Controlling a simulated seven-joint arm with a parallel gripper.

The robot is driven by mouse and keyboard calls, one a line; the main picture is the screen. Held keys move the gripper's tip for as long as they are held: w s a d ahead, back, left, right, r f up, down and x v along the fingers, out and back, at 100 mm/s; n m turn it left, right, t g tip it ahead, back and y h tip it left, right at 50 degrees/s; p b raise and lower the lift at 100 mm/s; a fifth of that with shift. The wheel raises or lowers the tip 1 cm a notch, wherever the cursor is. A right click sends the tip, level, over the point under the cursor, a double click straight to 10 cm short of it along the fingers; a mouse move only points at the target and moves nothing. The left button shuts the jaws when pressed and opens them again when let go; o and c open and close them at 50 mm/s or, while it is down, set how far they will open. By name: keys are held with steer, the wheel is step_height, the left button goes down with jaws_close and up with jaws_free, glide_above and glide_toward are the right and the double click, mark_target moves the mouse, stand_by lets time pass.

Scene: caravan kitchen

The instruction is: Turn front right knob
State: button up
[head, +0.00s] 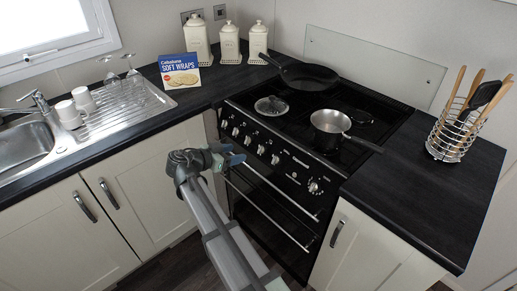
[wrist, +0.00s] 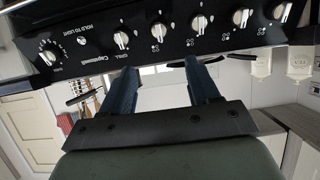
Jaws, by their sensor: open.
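I cannot tell from the markings which knob is the front right one. My gripper (head: 233,154) is open and empty, close in front of the panel's left half. In the wrist view the panel looks upside down, with the dial (wrist: 47,56) at the left. There my gripper's two fingers (wrist: 164,68) point at the panel; their gap roughly lines up with a knob (wrist: 158,31). The fingers appear apart from every knob.
A saucepan (head: 329,126), a frying pan (head: 308,76) and a glass lid (head: 270,105) are on the hob. Oven door handles (head: 268,190) stick out below the panel. A wire utensil holder (head: 448,140) stands on the right worktop. The floor before the cooker is free apart from my arm.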

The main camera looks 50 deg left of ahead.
mark_target(260, 148)
steer(key=x, duration=1.3)
steer(key=c, duration=1)
